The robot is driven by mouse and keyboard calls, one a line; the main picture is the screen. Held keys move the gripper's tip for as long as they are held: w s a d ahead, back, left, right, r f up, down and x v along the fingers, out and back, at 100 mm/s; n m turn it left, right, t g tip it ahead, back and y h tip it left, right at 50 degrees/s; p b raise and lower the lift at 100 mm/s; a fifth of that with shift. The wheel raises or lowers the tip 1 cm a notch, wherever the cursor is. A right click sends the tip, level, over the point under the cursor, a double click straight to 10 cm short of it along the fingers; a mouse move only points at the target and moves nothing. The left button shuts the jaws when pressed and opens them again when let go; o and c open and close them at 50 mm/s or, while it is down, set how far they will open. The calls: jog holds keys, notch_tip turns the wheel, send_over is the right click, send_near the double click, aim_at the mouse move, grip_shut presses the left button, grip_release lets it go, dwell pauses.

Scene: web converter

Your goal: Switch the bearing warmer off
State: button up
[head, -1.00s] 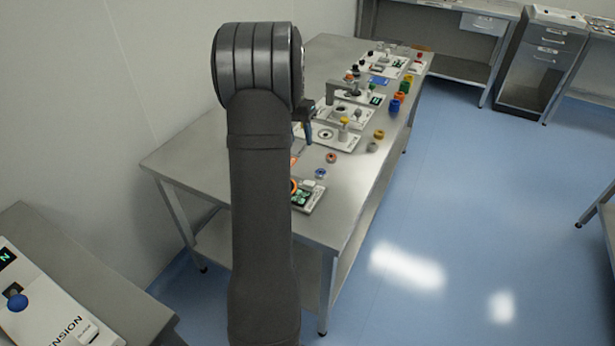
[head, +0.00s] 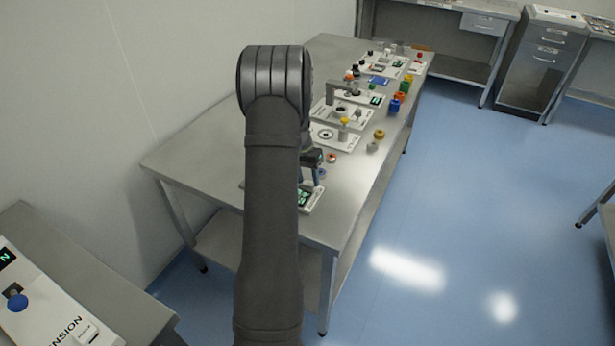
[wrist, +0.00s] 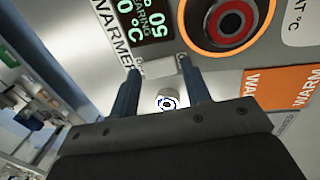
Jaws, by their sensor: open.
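The bearing warmer (head: 312,199) is a pale panel at the near end of the long steel bench, partly hidden by my arm. In the wrist view, its panel shows the word WARMER (wrist: 112,32), a dark display (wrist: 145,20) with green characters, and an orange-red ring (wrist: 228,25) around a dark centre. My gripper (wrist: 159,68) is open, its two blue fingers apart near the panel edge by the display. A small grey piece by a tiny label lies around the fingertips; I cannot tell if it is the switch. My gripper (head: 312,170) is partly hidden in the head view.
A small round pale piece with a dark ring (wrist: 168,103) shows between the fingers. An orange WARM label (wrist: 280,90) lies right of them. Farther along the bench are a red ring (head: 331,157), a yellow-topped post (head: 344,122) and several other panels.

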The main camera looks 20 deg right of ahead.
jog(key=shift+c, duration=0.2)
jog(key=c, duration=0.7)
jog(key=shift+o, duration=0.2)
jog(key=shift+s+d+t+y, duration=0.2)
jog(key=shift+s+t+y, duration=0.1)
jog(key=shift+t+y, duration=0.5)
jog(key=shift+s+d+t+y, duration=0.1)
jog(key=shift+t+y, duration=0.6)
jog(key=o, duration=0.7)
